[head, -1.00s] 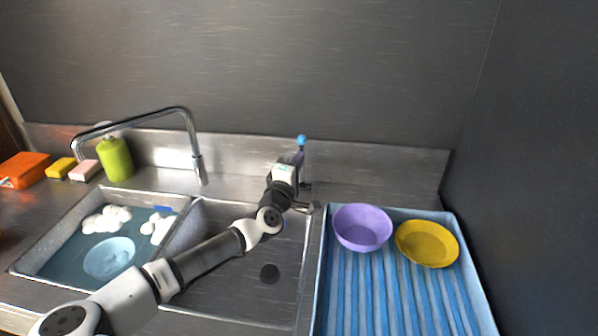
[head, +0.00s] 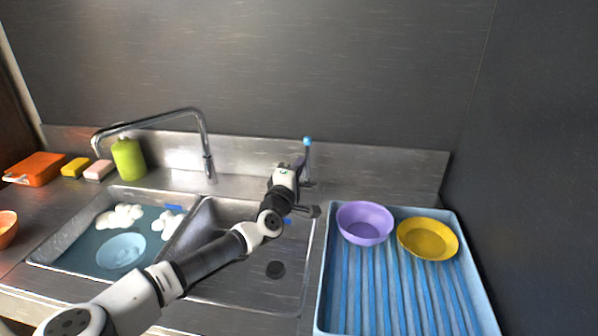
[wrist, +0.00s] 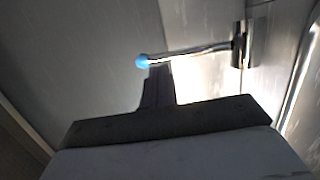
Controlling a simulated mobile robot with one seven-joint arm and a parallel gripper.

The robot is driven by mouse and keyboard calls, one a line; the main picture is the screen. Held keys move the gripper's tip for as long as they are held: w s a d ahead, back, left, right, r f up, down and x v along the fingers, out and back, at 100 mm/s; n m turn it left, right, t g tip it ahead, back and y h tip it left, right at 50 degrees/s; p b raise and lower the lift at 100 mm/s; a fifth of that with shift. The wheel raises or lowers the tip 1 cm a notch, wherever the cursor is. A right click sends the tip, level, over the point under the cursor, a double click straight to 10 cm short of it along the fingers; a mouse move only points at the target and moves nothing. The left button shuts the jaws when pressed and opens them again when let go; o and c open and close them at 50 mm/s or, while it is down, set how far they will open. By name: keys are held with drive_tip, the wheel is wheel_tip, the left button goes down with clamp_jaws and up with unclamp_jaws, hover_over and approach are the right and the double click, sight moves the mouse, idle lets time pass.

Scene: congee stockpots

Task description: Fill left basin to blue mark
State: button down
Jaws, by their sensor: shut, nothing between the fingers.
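The left basin (head: 50,262) holds teal water with white foam (head: 120,217) and a pale blue round dish (head: 121,251). A blue mark (head: 174,208) shows on its back wall near the right corner, just above the water. The chrome faucet's spout (head: 207,155) ends behind the divider; I see no stream from it. A thin chrome lever with a blue tip (head: 307,141) stands behind the right basin. My gripper (head: 297,168) is shut and empty beside the lever, on its left. In the wrist view the dark fingers (wrist: 158,85) lie close to the lever's blue tip (wrist: 142,61); contact is unclear.
The right basin (head: 235,285) has a drain (head: 275,270) and no visible water. A blue rack tray (head: 400,315) holds a purple bowl (head: 365,223) and a yellow bowl (head: 428,239). A green bottle (head: 128,159), sponges (head: 75,167) and an orange box (head: 35,169) stand left.

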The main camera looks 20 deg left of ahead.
drive_tip(key=s+b, duration=0.3)
drive_tip(key=s, duration=0.7)
drive_tip(key=shift+s+d, duration=0.25)
drive_tip(key=shift+d, duration=0.2)
